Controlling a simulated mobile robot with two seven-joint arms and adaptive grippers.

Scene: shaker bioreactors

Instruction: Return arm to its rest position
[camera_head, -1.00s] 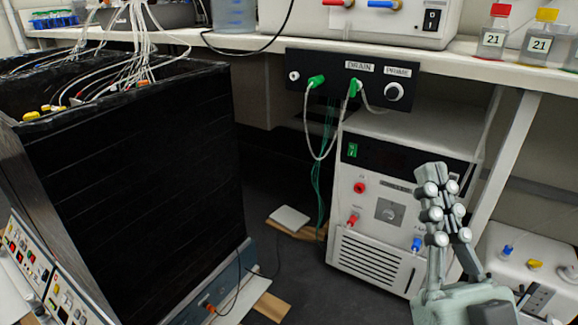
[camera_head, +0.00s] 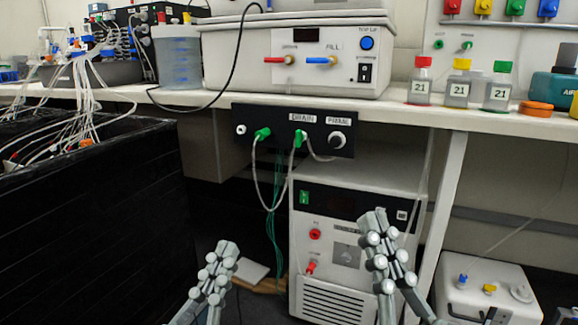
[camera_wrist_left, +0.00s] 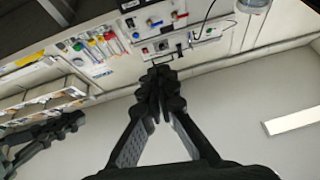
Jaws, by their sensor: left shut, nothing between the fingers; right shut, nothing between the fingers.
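My left gripper (camera_head: 220,262) is at the bottom of the head view, left of centre, pointing up with its fingers together and nothing between them. It also shows in the left wrist view (camera_wrist_left: 158,82), its dark fingers closed at the tips. My right gripper (camera_head: 376,222) is further right in the head view, in front of the white floor unit, also shut and empty. Both stand apart from each other, and no contact with anything is visible. The lower parts of both arms are cut off by the frame.
A black drain and prime panel (camera_head: 296,131) hangs under the white bench (camera_head: 420,112). A white unit with a grille (camera_head: 335,285) stands below it. A large black box (camera_head: 90,225) is at left. A white container (camera_head: 487,300) is at lower right. Bottles stand on the bench.

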